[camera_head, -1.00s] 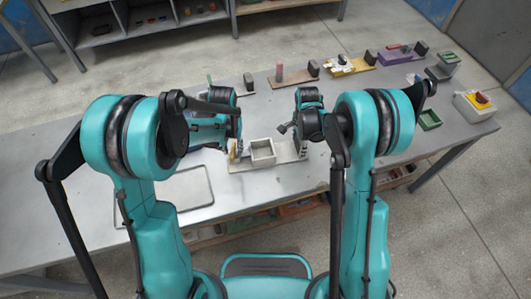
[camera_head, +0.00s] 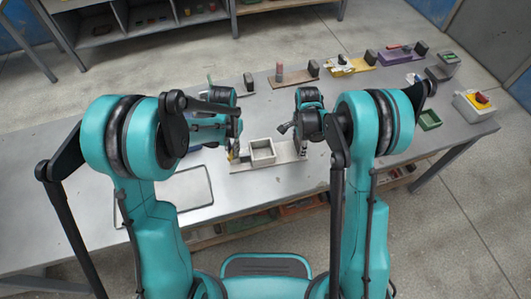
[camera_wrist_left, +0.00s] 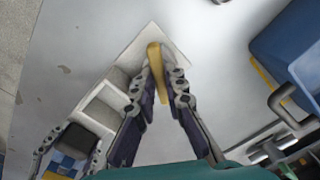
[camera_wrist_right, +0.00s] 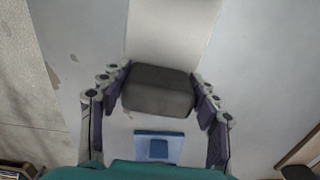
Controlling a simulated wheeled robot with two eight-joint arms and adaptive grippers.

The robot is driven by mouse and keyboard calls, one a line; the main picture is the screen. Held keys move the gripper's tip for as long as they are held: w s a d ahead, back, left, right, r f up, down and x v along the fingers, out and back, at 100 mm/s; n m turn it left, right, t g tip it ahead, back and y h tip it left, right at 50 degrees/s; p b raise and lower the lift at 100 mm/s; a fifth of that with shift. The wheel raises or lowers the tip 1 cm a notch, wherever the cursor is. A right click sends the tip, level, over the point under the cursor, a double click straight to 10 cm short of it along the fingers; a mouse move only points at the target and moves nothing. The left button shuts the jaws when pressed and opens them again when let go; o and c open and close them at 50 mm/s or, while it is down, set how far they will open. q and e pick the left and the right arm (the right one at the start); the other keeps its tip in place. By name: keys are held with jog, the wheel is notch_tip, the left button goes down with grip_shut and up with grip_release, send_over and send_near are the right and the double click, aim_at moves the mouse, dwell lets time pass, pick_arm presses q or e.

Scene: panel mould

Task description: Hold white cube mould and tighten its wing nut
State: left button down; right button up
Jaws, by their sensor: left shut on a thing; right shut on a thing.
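The white cube mould (camera_head: 262,151), an open box on a pale base plate (camera_head: 270,166), sits near the front edge of the table. It also shows in the left wrist view (camera_wrist_left: 103,108). My left gripper (camera_head: 235,153) is at the left end of the plate, its fingers closed on the yellow wing nut (camera_wrist_left: 155,56). My right gripper (camera_wrist_right: 160,95) is at the right end, shut on the dark grey block (camera_wrist_right: 158,88) of the mould, one finger on each side. In the head view my arms partly hide the wing nut and block.
A flat tray (camera_head: 210,187) lies left of the mould. Other coloured fixtures, including a yellow one (camera_head: 350,66) and a purple one (camera_head: 398,56), stand along the back. A blue container (camera_wrist_left: 288,45) is near my left gripper.

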pick_arm(q)
jog(key=m, duration=1.3)
jog(key=shift+m, duration=0.4)
jog(key=m, duration=1.3)
jog(key=shift+m, duration=0.7)
jog(key=c, duration=1.6)
grip_release()
jog(key=shift+o, duration=0.2)
